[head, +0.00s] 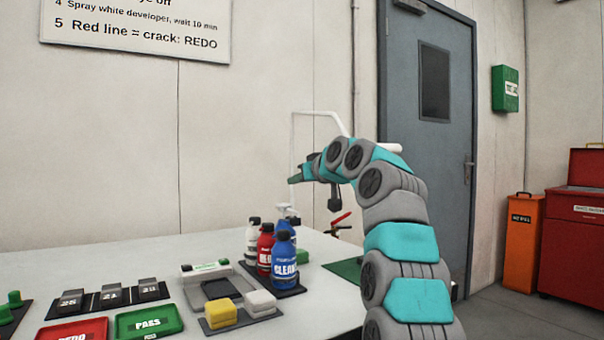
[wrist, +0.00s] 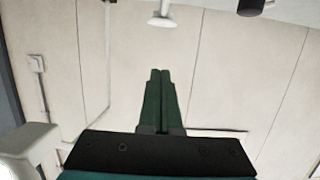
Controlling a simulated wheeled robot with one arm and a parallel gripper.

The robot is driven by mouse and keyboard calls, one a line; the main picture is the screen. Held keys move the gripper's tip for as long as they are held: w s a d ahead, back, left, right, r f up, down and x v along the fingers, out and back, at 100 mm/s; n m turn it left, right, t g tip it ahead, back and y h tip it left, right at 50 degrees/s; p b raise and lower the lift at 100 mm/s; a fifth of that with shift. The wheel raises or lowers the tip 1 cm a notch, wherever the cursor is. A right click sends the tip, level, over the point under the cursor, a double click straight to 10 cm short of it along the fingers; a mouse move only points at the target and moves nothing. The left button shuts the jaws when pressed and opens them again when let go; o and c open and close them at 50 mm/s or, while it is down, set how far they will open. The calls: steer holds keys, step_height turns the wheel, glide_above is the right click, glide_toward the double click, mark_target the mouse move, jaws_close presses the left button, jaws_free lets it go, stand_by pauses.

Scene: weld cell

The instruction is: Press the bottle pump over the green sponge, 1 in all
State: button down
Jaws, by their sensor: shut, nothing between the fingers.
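My gripper (head: 292,180) is shut and empty, held high above the table behind the bottles. Its two green fingers (wrist: 158,74) are together in the wrist view. A pale pump-like top (head: 286,210) shows behind the blue bottle, with its body mostly hidden. A white disc-shaped head on a stem (wrist: 162,19), perhaps that pump, is at the top of the wrist view, apart from the fingertips. A green block (head: 303,257), which may be the green sponge, is partly hidden right of the blue bottle.
Blue (head: 285,263), red (head: 265,252) and white (head: 252,238) bottles stand close together on a dark mat. Yellow (head: 222,313) and pale (head: 260,302) blocks sit in front. Red (head: 73,331) and green (head: 150,321) trays lie front left.

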steer(key=p, duration=0.3)
glide_above(287, 205)
steer(key=shift+s+f, duration=0.3)
steer(key=shift+f, duration=0.2)
step_height(287, 205, down, 3)
steer(key=b, duration=0.2)
steer(key=shift+a+f+b, duration=0.1)
steer(key=shift+b, duration=0.2)
steer(key=shift+f, duration=0.55)
